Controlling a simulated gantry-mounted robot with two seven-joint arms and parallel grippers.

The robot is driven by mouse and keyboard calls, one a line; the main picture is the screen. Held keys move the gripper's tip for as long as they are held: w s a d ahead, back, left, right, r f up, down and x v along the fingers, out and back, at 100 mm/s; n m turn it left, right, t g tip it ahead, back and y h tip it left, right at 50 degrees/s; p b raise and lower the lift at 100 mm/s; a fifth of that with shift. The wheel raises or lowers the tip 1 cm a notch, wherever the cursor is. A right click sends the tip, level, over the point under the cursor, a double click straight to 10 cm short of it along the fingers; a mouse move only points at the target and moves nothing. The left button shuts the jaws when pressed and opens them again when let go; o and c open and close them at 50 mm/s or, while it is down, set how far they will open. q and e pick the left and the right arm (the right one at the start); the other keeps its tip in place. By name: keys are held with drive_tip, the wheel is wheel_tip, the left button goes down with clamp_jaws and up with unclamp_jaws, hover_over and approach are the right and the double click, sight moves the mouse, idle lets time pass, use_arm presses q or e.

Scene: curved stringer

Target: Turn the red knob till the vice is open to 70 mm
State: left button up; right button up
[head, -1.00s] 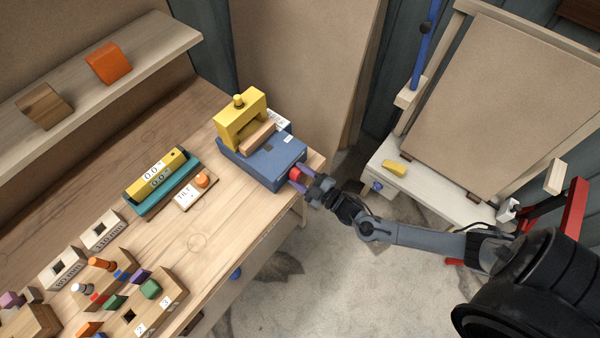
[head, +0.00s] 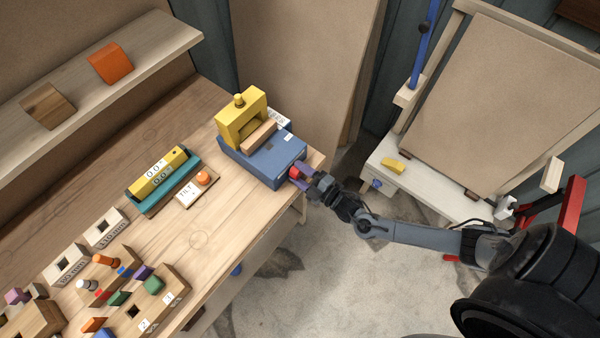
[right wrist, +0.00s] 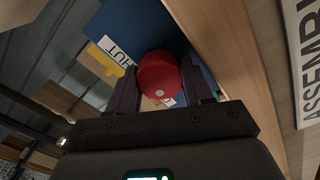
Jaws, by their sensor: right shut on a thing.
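The blue vice (head: 275,160) stands at the far right corner of the wooden bench, with a yellow clamp frame (head: 240,115) and a tan wooden block (head: 258,136) on it. Its red knob (head: 295,173) sticks out of the end facing my right arm. My right gripper (head: 303,179) has its purple fingers on either side of the knob and is shut on it. The right wrist view shows the round red knob (right wrist: 160,76) between the fingers (right wrist: 165,95). The vice's jaw gap is hard to read. My left gripper is not in view.
On the bench are a teal and yellow unit with number labels (head: 160,180), an orange button on a plate (head: 203,178) and wooden blocks with coloured pegs (head: 120,280). A shelf (head: 140,45) runs above. A white side table (head: 425,185) stands right.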

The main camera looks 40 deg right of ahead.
drive_tip(key=shift+r, duration=0.1)
drive_tip(key=o, duration=1)
drive_tip(key=shift+o, duration=0.2)
drive_tip(key=shift+s+f, duration=0.1)
drive_tip(key=shift+f, duration=0.1)
drive_tip(key=shift+f, duration=0.1)
